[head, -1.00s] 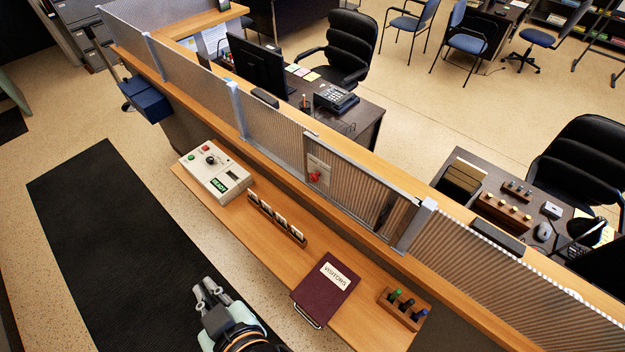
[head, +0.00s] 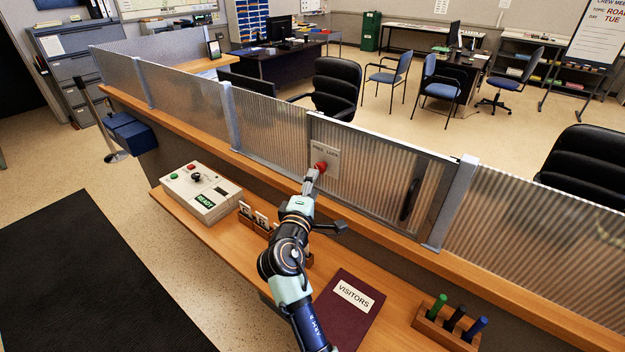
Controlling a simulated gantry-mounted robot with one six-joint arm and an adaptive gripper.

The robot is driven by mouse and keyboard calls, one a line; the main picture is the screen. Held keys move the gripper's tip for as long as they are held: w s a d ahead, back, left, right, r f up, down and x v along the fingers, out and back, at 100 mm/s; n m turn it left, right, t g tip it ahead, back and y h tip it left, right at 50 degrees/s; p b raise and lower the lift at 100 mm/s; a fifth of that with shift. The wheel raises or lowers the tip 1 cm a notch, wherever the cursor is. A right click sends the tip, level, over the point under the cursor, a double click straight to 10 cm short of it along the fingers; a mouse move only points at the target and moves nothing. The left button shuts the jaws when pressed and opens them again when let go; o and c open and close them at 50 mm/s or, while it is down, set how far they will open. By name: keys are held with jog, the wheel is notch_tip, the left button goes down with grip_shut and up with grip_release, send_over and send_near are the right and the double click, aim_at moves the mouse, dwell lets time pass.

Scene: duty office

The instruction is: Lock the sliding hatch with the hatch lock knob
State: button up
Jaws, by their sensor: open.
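The sliding hatch (head: 372,180) is a ribbed translucent panel in a grey frame, set in the counter screen, with a dark oval handle (head: 410,199) near its right end. The red hatch lock knob (head: 321,167) sits on a light plate (head: 327,153) at the hatch's left end. My gripper (head: 312,177) is at the knob, its fingertips just below and in front of it, partly covering it. The fingers look close together in this view. I cannot tell whether they touch the knob or stand around it.
Below the screen, the wooden shelf (head: 240,240) holds a control box (head: 202,190) with a READY display, a card rack (head: 259,218), a maroon VISITORS book (head: 349,300) and a pen block (head: 446,326). A screen post (head: 452,203) stands right of the hatch.

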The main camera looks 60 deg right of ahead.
aim_at(322, 166)
jog(key=b+x, duration=0.1)
jog(key=x, duration=0.6)
grip_shut()
jog(key=shift+f+b, duration=0.1)
jog(key=shift+b, duration=0.25)
jog(key=shift+f+b, duration=0.1)
jog(key=shift+b, duration=0.3)
jog(key=shift+w+m+g+h+b, duration=0.1)
jog(key=shift+m+g+h+b, duration=0.95)
jog(key=shift+m+b, duration=3.05)
jog(key=shift+w+m+g+h+b, duration=0.1)
jog(key=shift+m+g+h+b, duration=0.95)
jog(key=shift+m+b, duration=2.95)
jog(key=shift+w+m+g+h+b, duration=0.1)
jog(key=shift+m+g+h+b, duration=0.3)
jog(key=shift+m+g+b, duration=2.5)
jog(key=t+b, duration=0.2)
jog(key=b, duration=0.2)
jog(key=shift+m, duration=0.4)
